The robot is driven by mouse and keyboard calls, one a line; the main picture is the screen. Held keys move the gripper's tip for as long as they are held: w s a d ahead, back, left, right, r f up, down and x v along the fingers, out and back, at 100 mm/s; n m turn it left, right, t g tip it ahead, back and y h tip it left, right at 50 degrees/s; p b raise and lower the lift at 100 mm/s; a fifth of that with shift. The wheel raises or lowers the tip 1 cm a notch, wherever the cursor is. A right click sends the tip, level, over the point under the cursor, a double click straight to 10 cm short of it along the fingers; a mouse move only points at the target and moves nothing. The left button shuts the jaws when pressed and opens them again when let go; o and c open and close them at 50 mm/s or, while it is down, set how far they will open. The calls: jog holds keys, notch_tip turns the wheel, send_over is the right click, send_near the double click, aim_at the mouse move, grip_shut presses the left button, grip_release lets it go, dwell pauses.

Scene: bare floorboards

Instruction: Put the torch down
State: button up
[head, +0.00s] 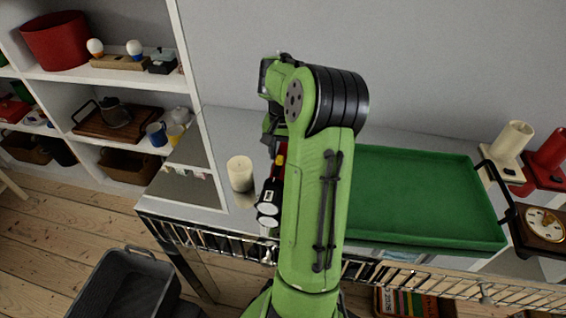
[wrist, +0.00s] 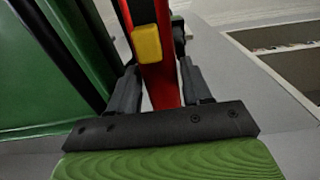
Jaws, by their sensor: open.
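The torch (wrist: 158,60) has a red body with a yellow switch. In the wrist view it runs between the two dark fingers of my gripper (wrist: 157,80), which is open with a finger on either side. In the head view a narrow red and yellow part of the torch (head: 281,165) shows left of my green arm. My arm hides most of the torch and gripper there. I cannot tell whether its underside rests on the grey table (head: 222,125).
A cream candle (head: 240,174) stands close by on the left. A green tray (head: 480,205) lies right of my arm. Beyond it are a cream lamp-like object (head: 512,138), a red one (head: 551,150) and a clock (head: 545,223). A metal rail (head: 200,243) runs along the front edge.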

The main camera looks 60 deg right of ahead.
aim_at(283, 150)
jog(key=shift+r, duration=0.1)
grip_shut()
notch_tip(283, 150, up, 10)
jog(key=p, duration=0.5)
